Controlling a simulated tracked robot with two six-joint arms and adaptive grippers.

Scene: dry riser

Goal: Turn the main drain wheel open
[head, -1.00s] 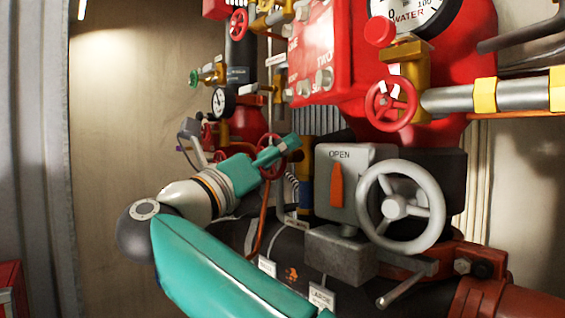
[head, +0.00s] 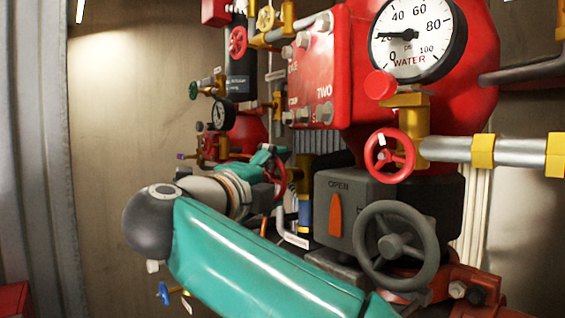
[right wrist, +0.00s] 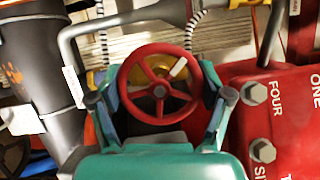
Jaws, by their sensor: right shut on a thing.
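A red spoked handwheel (right wrist: 136,69) with a small white tag fills the middle of the right wrist view. My right gripper (right wrist: 161,86) has one finger on each side of its rim and is shut on it. In the head view, the same red wheel (head: 279,172) shows partly behind my teal right gripper (head: 268,160). I cannot read a label naming this wheel as the main drain. My left gripper is not in view.
A grey wheel (head: 430,240) stands by a box marked OPEN with an orange pointer (head: 335,215). Another red wheel (head: 400,172) sits under the WATER gauge (head: 418,35). A red bolted panel (head: 320,75) and pipes crowd the space around my right gripper.

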